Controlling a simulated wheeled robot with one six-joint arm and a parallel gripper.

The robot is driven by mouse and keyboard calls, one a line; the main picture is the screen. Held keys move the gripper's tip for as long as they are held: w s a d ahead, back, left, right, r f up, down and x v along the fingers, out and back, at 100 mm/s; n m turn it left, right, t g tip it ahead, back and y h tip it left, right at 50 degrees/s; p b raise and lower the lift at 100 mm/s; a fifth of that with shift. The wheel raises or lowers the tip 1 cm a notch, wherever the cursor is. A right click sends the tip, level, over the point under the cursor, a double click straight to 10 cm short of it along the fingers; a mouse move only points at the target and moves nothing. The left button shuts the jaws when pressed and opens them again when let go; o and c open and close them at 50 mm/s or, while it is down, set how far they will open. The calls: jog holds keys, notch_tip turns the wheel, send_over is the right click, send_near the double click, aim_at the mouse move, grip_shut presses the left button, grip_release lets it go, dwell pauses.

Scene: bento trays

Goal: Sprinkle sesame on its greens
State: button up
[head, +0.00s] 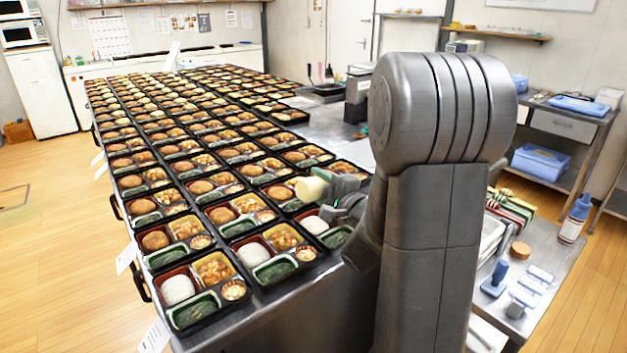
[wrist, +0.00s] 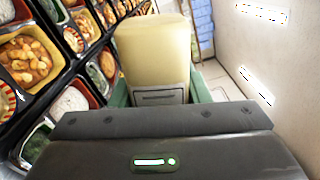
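My gripper (head: 334,193) is shut on a pale yellow container (head: 311,189), held tilted above the right edge of the bento rows. In the wrist view the container (wrist: 150,48) sits between green fingers; its contents do not show. Below my gripper is a bento tray with white rice (head: 314,224) and dark greens (head: 338,237) in a green cup. Other front trays hold greens too, such as the nearest left one (head: 194,312) and the middle one (head: 275,270). I cannot make out sesame on any greens.
Long rows of filled bento trays cover the steel table (head: 330,285). My arm hides part of its right side. A side bench at right holds blue-handled tools (head: 496,279) and a brown round lid (head: 520,250).

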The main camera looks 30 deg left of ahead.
jog(key=m, duration=0.1)
jog(key=w+m+p, duration=0.1)
jog(key=m+p, duration=0.1)
jog(key=shift+w+d+r, duration=0.35)
jog(key=m+p, duration=0.1)
jog(key=m, duration=0.1)
jog(key=w+f+m+p, duration=0.1)
jog(key=m+p, duration=0.1)
jog(key=f+m+p, duration=0.1)
jog(key=m+p, duration=0.1)
jog(key=shift+w+d+f, duration=0.2)
jog(key=shift+w+d, duration=0.15)
jog(key=shift+f+b, duration=1.15)
jog(key=shift+f, duration=0.45)
notch_tip(320, 180, down, 4)
jog(key=b, duration=0.2)
jog(key=shift+r+b, duration=0.1)
jog(key=shift+b, duration=0.3)
jog(key=shift+r, duration=0.15)
jog(key=shift+r+p, duration=1.6)
jog(key=shift+r, duration=0.15)
